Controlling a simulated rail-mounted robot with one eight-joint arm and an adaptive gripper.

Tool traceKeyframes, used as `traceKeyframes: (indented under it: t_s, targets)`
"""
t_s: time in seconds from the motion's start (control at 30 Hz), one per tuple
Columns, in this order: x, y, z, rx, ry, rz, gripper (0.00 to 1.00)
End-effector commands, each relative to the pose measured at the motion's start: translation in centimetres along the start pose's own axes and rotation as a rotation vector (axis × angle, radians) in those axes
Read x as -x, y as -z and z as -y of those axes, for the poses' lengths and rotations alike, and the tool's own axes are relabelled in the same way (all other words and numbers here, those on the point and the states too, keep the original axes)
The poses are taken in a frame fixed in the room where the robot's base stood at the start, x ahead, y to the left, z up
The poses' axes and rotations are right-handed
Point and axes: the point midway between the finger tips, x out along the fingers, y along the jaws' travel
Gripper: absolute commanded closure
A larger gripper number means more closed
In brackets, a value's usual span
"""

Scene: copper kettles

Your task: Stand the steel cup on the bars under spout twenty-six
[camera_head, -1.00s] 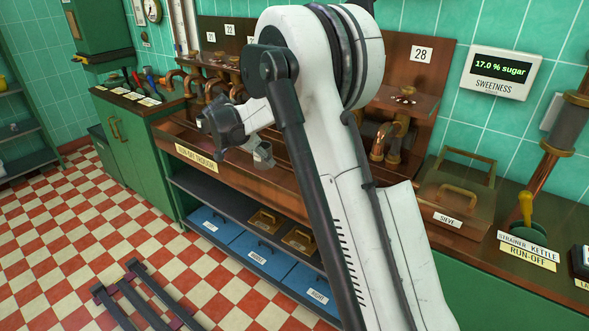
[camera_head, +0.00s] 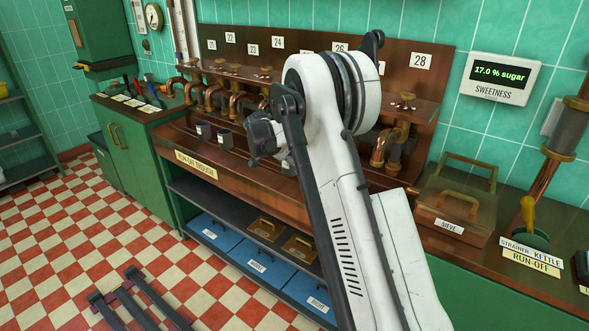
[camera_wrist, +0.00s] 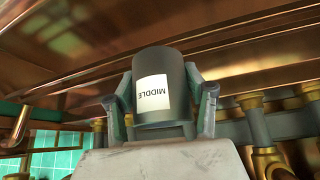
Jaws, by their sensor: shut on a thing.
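My gripper (camera_wrist: 159,82) is shut on a dark grey steel cup (camera_wrist: 174,64) with a white label reading MIDDLE, upside down in the wrist view. One finger is on each side of the cup. In the head view, a small part of a grey cup (camera_head: 288,165) shows beside my arm, over the trough. The number 26 plate (camera_head: 340,47) is on the brown back panel. My arm hides the spout below it. I cannot tell whether the held cup touches the bars.
Two more grey cups, one (camera_head: 204,129) left of the other (camera_head: 225,138), stand at the run-off trough (camera_head: 197,164). Copper spouts (camera_head: 208,97) line the panel. The sieve box (camera_head: 452,205) is at right. Blue bins (camera_head: 262,262) sit on the shelf below.

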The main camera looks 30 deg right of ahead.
Motion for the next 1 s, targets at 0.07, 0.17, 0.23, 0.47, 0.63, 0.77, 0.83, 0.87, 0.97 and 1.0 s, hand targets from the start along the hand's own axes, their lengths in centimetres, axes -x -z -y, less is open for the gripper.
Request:
traceKeyframes:
  t_s: [0.07,0.17,0.23,0.47,0.63,0.77,0.83,0.87,0.97,1.0]
  targets:
    - [-1.3,0.6,-0.1,-0.002,-0.001,0.000,0.80]
    - [-2.5,0.7,0.0,0.000,0.001,0.000,0.80]
    - [-2.8,0.8,0.0,0.000,0.001,0.000,0.80]
    - [-2.7,0.8,0.0,0.000,0.001,0.000,0.80]
    - [-2.9,0.7,0.0,0.000,0.001,0.000,0.42]
    - [-2.9,0.7,0.0,0.000,0.001,0.000,0.33]
    - [-2.9,0.7,0.0,0.000,0.001,0.000,0.33]
    - [-2.9,0.7,0.0,0.000,0.001,0.000,0.33]
    - [-2.8,0.7,0.0,0.000,0.001,0.000,0.33]
    - [-2.7,0.8,0.0,0.000,0.001,0.000,0.33]
